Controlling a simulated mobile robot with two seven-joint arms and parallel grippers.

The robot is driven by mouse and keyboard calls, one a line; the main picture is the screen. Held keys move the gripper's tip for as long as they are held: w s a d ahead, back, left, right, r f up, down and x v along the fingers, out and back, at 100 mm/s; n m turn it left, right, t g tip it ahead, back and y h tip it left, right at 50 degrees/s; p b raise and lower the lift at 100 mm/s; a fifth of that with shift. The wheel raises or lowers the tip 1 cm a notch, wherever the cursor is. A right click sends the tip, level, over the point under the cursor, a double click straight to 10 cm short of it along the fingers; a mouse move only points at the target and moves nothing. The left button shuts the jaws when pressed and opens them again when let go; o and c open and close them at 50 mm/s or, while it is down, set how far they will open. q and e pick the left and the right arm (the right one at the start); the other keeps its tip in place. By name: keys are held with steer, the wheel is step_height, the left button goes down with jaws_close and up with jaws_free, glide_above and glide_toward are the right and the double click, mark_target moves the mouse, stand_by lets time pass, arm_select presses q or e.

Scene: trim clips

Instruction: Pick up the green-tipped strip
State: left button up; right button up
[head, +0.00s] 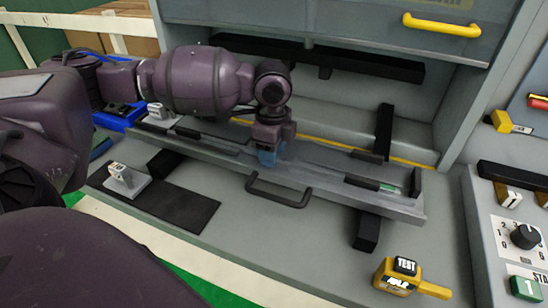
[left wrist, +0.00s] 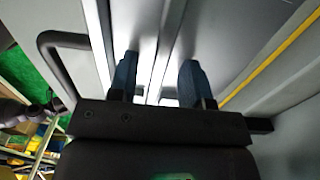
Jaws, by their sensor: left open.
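The green-tipped strip shows its green tip (head: 388,187) at the right end of a long grey tray (head: 405,208) in the head view. Much of its length is hard to tell from the grey tray. My left gripper (head: 268,158) points down over the middle of the tray, left of the green tip. In the left wrist view its two blue fingers (left wrist: 158,72) are apart. Bright lengthwise metal edges run between them, and I cannot tell which is the strip. I see nothing held. My right gripper is not in view.
A black handle (head: 279,194) sticks out from the tray's front, also in the left wrist view (left wrist: 62,42). Black bars stand behind and below the tray. A yellow TEST block (head: 400,280) lies front right. A small white clip block (head: 122,176) sits on the left.

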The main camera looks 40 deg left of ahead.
arm_select(q)
jaws_close()
steer(key=shift+r, duration=0.2)
